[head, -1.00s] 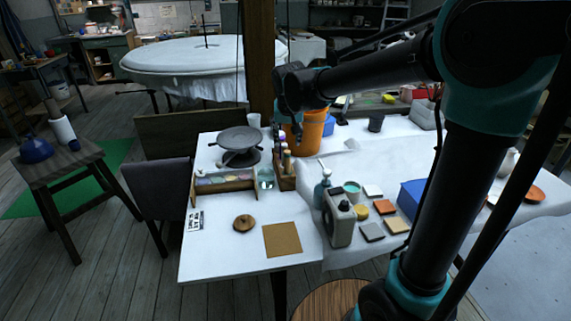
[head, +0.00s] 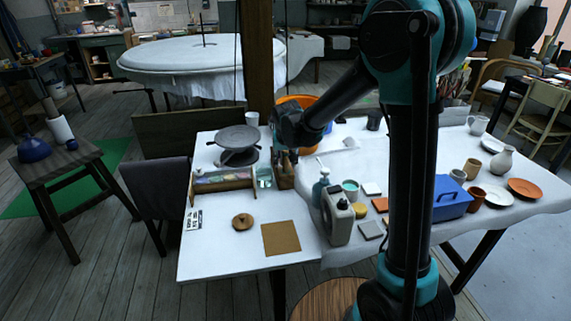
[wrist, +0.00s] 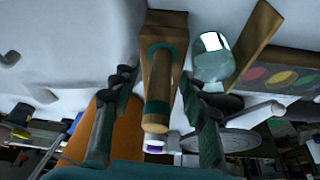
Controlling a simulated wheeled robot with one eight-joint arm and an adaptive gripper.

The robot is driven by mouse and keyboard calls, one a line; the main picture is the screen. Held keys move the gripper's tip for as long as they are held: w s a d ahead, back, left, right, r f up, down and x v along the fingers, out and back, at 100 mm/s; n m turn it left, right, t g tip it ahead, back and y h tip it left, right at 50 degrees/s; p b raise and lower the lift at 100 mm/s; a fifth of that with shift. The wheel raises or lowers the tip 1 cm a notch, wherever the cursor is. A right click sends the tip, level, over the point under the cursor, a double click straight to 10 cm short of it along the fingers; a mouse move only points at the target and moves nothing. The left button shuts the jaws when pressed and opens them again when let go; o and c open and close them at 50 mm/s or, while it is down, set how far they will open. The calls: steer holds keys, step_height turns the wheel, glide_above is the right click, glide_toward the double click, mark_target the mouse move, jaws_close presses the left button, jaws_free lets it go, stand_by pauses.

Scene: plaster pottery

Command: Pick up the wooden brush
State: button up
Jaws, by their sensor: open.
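The fingers are open, with a gap on both sides. The cylinder is in front of a narrow wooden holder (wrist: 163,35). I cannot tell whether it is the wooden brush or a bottle. In the head view my gripper (head: 288,152) is over the wooden holder (head: 285,180), and my wrist hides much of the holder's contents. A pale stick (wrist: 262,110) shows at right in the wrist view.
A glass jar (head: 264,179) and a wooden rack of colours (head: 223,181) stand left of the holder. A dark turntable (head: 238,138) is behind them. An orange bucket (head: 298,100) is close behind my gripper.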

steer(key=shift+w+f, duration=0.1)
steer(key=shift+f, duration=0.15)
steer(key=shift+c, duration=0.3)
jaws_close()
steer(key=shift+r, duration=0.15)
step_height(320, 180, up, 20)
stand_by(0.4)
